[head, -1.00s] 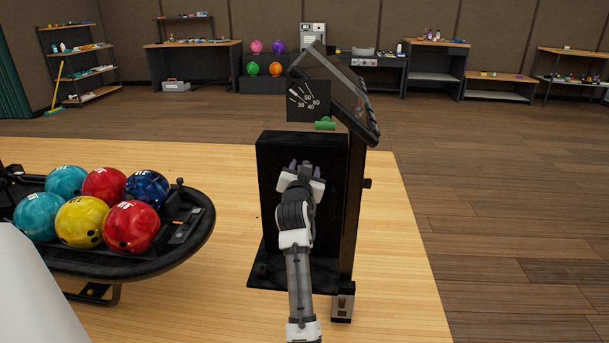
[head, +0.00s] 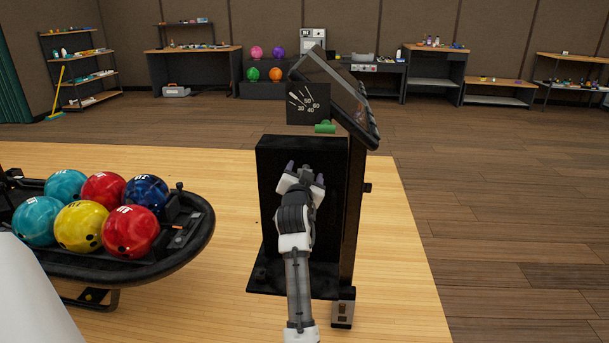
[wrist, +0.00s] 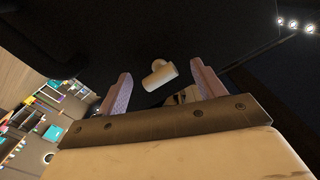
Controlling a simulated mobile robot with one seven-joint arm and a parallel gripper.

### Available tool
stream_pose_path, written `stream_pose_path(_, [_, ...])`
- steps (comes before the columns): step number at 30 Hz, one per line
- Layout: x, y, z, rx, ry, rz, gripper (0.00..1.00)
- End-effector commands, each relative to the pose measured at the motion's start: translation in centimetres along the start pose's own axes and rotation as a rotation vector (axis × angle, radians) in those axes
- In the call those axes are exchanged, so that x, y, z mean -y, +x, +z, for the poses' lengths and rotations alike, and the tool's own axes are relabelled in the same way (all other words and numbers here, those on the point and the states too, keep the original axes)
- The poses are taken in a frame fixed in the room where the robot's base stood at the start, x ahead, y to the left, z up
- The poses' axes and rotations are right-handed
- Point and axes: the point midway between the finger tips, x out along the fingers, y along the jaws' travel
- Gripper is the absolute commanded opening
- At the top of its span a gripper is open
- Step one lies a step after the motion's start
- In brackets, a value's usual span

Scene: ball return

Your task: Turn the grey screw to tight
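The grey screw (wrist: 160,76) shows in the wrist view as a pale T-shaped knob on a dark surface, its bar tilted. My gripper (wrist: 163,88) is open, with one purple-grey finger on each side of the screw in the picture. The fingers look apart from the screw; whether its bar lies in depth between the tips I cannot tell. In the head view my gripper (head: 305,172) is in front of the black housing (head: 285,150) of the console, and the screw is hidden behind it.
A slanted panel (head: 340,88) tops the console. A rack (head: 190,250) of bowling balls (head: 131,231) stands left. Bare wooden floor lies right.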

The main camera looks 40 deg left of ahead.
Motion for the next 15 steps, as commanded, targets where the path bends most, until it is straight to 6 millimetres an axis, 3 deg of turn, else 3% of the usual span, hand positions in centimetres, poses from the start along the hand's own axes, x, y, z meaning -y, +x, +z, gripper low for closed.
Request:
stream_pose_path(10, [0.0, -0.3, 0.1, 0.0, -0.001, 0.0, 0.69])
stream_pose_path(15, [0.0, -2.4, 0.1, 0.0, 0.0, -0.001, 0.69])
